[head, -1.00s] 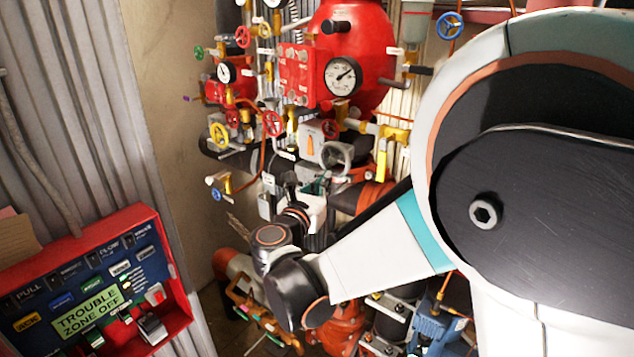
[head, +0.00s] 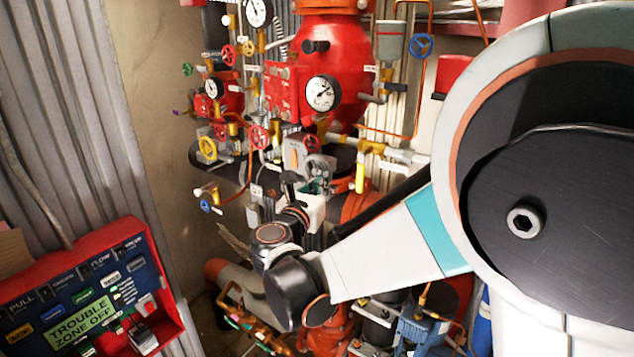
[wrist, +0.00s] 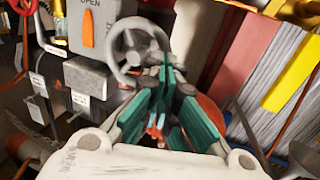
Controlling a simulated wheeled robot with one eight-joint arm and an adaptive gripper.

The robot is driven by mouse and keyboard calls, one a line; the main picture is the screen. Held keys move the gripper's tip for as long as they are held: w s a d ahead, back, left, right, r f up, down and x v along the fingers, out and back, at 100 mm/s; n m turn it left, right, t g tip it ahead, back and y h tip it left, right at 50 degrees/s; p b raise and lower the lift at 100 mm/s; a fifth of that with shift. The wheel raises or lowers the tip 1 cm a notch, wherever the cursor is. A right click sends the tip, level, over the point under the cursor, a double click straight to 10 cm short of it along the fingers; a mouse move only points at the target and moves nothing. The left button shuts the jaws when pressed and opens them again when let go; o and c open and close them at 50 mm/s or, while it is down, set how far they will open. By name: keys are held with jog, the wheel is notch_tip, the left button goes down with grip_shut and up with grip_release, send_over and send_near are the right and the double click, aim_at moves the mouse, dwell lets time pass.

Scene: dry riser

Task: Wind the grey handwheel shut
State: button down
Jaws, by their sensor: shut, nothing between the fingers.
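The grey handwheel shows in the wrist view (wrist: 116,48) as a round rim with spokes, just beyond my fingertips and slightly left of them. My gripper (wrist: 163,80) has teal finger pads and is shut with nothing between them. Its tips overlap the lower right part of the wheel in the picture; I cannot tell whether they touch it. In the head view my gripper (head: 316,187) is at the valve cluster below the gauge, and the handwheel is hard to make out among the grey parts there.
A grey box with an orange marker (wrist: 88,30) stands left of the wheel. A yellow bar (wrist: 292,75) is at the right. Red and yellow small handwheels, a gauge (head: 322,93) and a red tank (head: 345,60) crowd above. A red-framed alarm panel (head: 85,300) is at lower left.

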jog(key=shift+w+d, duration=0.45)
jog(key=shift+w, duration=0.1)
jog(key=shift+r, duration=0.15)
dwell(0.4)
